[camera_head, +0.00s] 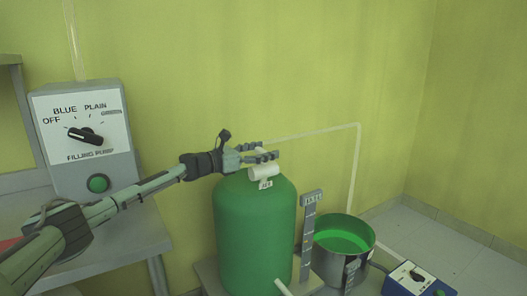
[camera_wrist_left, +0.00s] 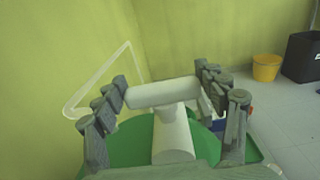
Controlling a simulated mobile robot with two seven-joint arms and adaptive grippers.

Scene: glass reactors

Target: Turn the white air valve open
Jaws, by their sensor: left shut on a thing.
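The white air valve (camera_head: 264,173) sits on top of the green reactor vessel (camera_head: 255,225), with a small label on its front. In the left wrist view its white crossbar handle (camera_wrist_left: 163,93) stands on a white stem (camera_wrist_left: 172,137). My left gripper (camera_head: 262,154) is at the top of the vessel with its fingers at the valve. In the left wrist view the gripper (camera_wrist_left: 162,100) has a finger at each end of the crossbar and is shut on it. The crossbar lies nearly level across that view. My right gripper is in neither view.
A filling pump box (camera_head: 82,140) with a black dial and green button stands on a bench at left. Right of the vessel are a grey upright scale (camera_head: 308,235), a pot of green liquid (camera_head: 343,240) and a blue control box (camera_head: 418,281). A thin clear tube runs behind.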

